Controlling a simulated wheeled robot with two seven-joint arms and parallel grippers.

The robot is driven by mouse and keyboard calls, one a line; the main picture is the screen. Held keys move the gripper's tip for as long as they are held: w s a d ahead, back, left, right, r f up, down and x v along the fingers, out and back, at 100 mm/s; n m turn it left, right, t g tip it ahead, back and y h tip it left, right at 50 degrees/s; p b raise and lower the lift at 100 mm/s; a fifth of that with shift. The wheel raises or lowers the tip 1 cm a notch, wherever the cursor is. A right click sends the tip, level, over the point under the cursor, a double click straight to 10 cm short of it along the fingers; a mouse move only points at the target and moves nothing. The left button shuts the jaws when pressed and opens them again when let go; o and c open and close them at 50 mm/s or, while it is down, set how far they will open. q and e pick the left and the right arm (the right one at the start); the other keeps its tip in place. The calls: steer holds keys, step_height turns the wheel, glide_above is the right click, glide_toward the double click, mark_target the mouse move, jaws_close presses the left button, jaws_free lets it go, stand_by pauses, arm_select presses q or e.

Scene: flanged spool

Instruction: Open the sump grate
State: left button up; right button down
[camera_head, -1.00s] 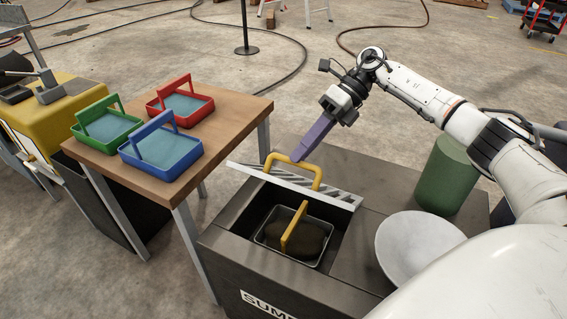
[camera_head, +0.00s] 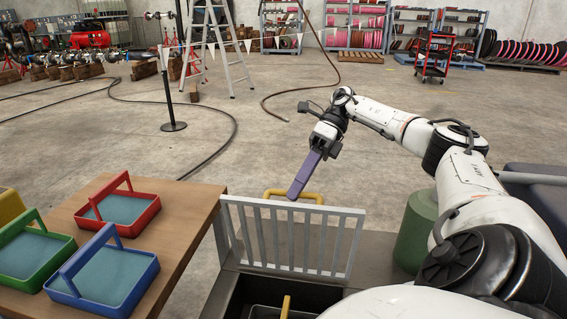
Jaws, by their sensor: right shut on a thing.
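The sump grate (camera_head: 291,240) is a pale grey barred panel. It stands steeply raised at the far edge of the dark sump opening (camera_head: 275,296). A yellow handle (camera_head: 275,193) sits on its far side near the top. My right gripper (camera_head: 296,192), with long purple fingers, is shut on that handle; the fingertips partly cover it. Inside the opening, the top of another yellow handle (camera_head: 285,306) and a tray rim show at the bottom of the picture. My left gripper is not in view.
A wooden table (camera_head: 188,230) at the left holds a red tray (camera_head: 148,216), a blue tray (camera_head: 103,306) and a green tray (camera_head: 30,262). A green cylinder (camera_head: 411,236) stands right of the grate. A stepladder (camera_head: 215,50) and a post (camera_head: 172,126) stand behind; open floor lies between.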

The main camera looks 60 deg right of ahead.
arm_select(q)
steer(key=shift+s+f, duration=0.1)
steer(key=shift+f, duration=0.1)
arm_select(e)
steer(key=shift+s+d+f, duration=0.1)
steer(key=shift+s+f, duration=0.1)
steer(key=shift+f, duration=0.65)
steer(key=c, duration=1.9)
jaws_free()
steer(key=shift+f, duration=0.1)
steer(key=shift+o, duration=0.7)
steer(key=shift+w+d, duration=0.1)
steer(key=shift+d, duration=0.05)
arm_select(q)
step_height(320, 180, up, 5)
steer(key=p, duration=0.6)
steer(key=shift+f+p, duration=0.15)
steer(key=shift+p, duration=0.15)
arm_select(e)
steer(key=w+v, duration=0.1)
steer(key=v, duration=0.6)
steer(key=shift+s+r, duration=0.45)
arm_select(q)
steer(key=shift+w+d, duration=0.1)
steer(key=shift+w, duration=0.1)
arm_select(e)
steer(key=shift+d, duration=0.15)
